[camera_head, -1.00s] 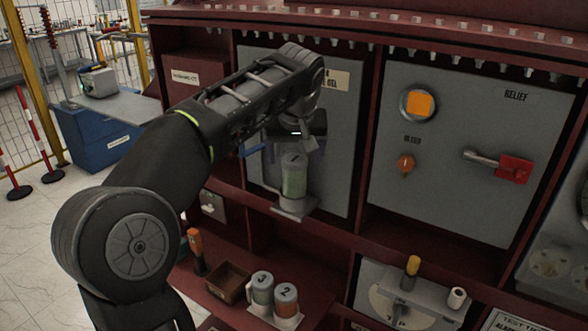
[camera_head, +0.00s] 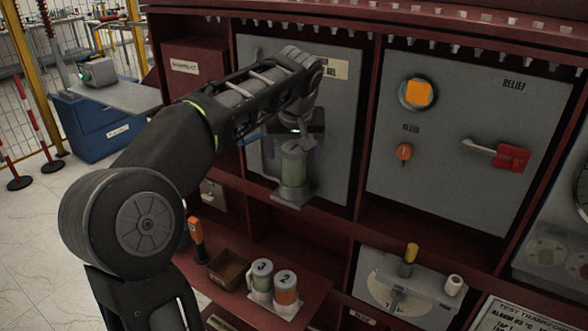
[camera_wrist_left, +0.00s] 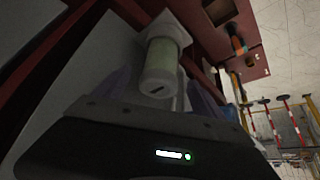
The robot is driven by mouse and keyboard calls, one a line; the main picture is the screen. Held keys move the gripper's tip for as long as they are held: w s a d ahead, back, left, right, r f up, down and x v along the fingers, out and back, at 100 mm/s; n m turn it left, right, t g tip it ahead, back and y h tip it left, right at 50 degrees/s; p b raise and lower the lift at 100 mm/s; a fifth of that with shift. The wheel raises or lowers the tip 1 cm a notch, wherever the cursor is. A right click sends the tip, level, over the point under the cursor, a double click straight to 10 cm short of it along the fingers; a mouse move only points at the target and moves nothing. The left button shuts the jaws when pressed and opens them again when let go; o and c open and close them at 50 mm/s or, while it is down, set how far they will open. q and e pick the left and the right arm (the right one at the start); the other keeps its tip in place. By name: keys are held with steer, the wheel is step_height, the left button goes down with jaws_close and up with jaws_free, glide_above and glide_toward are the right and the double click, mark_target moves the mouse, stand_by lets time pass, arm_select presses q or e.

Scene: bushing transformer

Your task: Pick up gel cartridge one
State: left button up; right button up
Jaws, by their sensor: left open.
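Gel cartridge one (camera_head: 293,168), a pale green cylinder with a grey cap, stands upright on a small grey bracket (camera_head: 291,198) on the grey panel. It also shows in the wrist view (camera_wrist_left: 161,60), with a dark mark on its cap. My left gripper (camera_head: 294,150) is open over the cartridge's upper end. In the wrist view, its bluish fingers (camera_wrist_left: 158,84) stand on either side of the cap. I cannot tell whether they touch it. The gripper body partly hides the cartridge top in the head view. My right gripper is out of view.
Cartridges marked 3 (camera_head: 262,277) and 2 (camera_head: 286,288) stand on the lower shelf, beside an open brown box (camera_head: 228,270) and an orange-handled tool (camera_head: 197,240).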

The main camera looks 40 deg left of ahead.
arm_select(q)
steer(key=p+x, duration=0.1)
steer(key=x, duration=0.3)
steer(key=shift+w+a+f, duration=0.2)
steer(key=shift+f, duration=0.1)
steer(key=shift+c, duration=0.2)
steer(key=c, duration=1.7)
steer(key=shift+r, duration=0.2)
